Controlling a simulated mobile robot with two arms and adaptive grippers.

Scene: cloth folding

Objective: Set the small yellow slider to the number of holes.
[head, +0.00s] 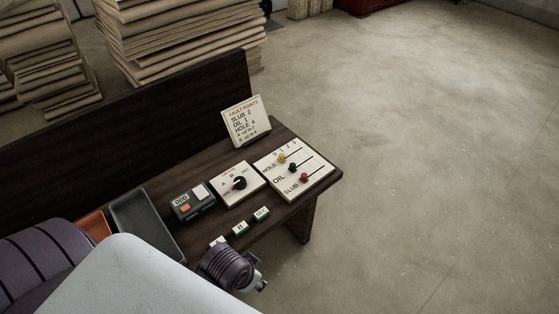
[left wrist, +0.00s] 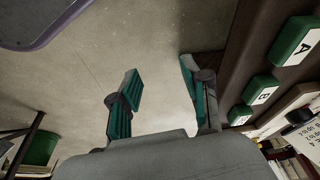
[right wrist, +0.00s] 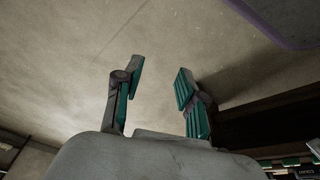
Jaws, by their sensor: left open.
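The slider board (head: 320,170) lies at the right end of the dark bench, with rows marked HOLE, OIL and SLUB. The small yellow slider (head: 282,158) is in the HOLE row, near the left, low-number end of its slot. A black slider (head: 292,167) and a red slider (head: 304,177) are in the other rows. My left gripper (left wrist: 160,74) is open and empty, beside the bench edge with the lettered blocks. My right gripper (right wrist: 160,72) is open and empty over the floor, away from the board. Neither gripper's fingers show in the head view.
The fault points card (head: 246,121) leans behind the board. A dial panel (head: 229,192), counter device (head: 194,203), dark tray (head: 148,228) and orange tray (head: 95,225) stand left. Green blocks (head: 240,229) line the bench's front edge. Floor (head: 440,150) right is clear.

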